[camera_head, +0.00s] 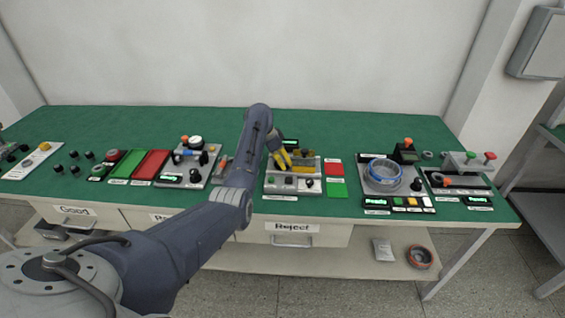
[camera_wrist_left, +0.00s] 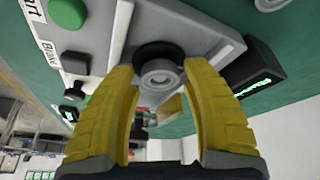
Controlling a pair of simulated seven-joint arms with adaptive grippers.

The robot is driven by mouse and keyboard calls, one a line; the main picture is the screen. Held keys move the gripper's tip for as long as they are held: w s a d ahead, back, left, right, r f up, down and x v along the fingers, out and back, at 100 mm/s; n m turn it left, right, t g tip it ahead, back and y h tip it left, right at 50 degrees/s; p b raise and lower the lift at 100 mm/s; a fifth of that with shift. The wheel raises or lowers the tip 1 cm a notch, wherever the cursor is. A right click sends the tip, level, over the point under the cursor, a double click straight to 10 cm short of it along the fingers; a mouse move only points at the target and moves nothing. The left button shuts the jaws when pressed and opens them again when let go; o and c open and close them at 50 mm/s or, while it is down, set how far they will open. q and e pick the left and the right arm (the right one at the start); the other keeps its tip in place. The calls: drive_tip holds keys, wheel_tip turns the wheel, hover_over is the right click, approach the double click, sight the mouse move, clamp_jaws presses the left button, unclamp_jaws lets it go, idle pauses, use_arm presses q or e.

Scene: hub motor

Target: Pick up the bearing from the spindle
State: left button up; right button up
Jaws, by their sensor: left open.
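My left gripper (camera_head: 284,158) has yellow fingers and hangs over the grey test station (camera_head: 273,181) in the middle of the table. In the left wrist view, its two fingers (camera_wrist_left: 160,72) are open, one on each side of a small grey ring with a round hole (camera_wrist_left: 158,78), which looks like the bearing on its spindle. A dark round part sits right behind the ring. I cannot tell whether the fingers touch the ring. In the head view I cannot make out the bearing at the gripper. My right gripper is not in view.
A red pad (camera_head: 334,169) and a green pad (camera_head: 338,188) lie just right of the station. A station with a blue-rimmed ring (camera_head: 384,172) stands farther right. Another station with knobs (camera_head: 187,166) stands to the left. Green tabletop (camera_head: 230,118) is clear behind.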

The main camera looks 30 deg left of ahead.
use_arm(q)
drive_tip(key=shift+c, duration=0.4)
clamp_jaws()
